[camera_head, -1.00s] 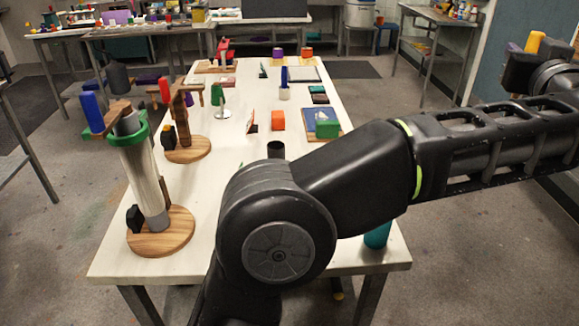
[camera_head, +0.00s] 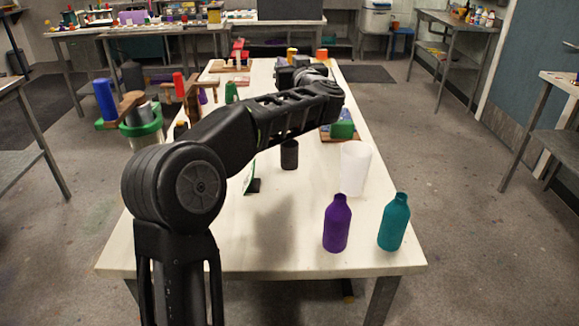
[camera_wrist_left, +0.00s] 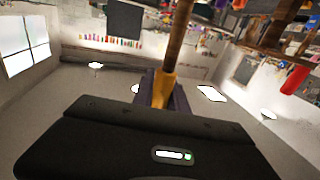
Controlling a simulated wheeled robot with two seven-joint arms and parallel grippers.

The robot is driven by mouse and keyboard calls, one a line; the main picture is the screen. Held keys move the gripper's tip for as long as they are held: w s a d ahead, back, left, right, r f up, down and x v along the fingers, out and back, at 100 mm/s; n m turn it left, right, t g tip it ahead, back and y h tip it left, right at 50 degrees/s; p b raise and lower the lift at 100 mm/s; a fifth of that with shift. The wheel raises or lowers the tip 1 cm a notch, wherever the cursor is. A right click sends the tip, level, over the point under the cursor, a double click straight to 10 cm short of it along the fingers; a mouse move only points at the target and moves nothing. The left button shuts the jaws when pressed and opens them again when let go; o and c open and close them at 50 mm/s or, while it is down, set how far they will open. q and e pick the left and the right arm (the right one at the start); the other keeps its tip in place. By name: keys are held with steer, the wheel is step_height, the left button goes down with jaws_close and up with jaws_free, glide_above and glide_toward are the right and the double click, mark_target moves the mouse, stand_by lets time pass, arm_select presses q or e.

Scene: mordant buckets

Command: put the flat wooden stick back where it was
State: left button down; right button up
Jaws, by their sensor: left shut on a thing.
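My left arm reaches forward over the table, and my left gripper (camera_head: 292,68) is above the table's far part. It is shut on a long thin brown stick (camera_wrist_left: 176,40), seen in the left wrist view with a yellow end at the jaws (camera_wrist_left: 165,88). My right gripper is not in view.
On the table (camera_head: 310,255) stand a purple bottle (camera_head: 337,224), a teal bottle (camera_head: 394,224), a white cylinder (camera_head: 355,168) and a dark cup (camera_head: 289,154). A green block (camera_head: 342,129) lies beyond. Wooden stands with a green ring (camera_head: 142,129) are at the left.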

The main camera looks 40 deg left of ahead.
arm_select(q)
steer(key=shift+s+a, duration=0.1)
steer(key=shift+a, duration=0.2)
steer(key=shift+f+b, duration=0.5)
steer(key=shift+f, duration=2.1)
steer(key=shift+f+b, duration=0.35)
steer(key=shift+f, duration=2.25)
steer(key=c, duration=1.3)
jaws_free()
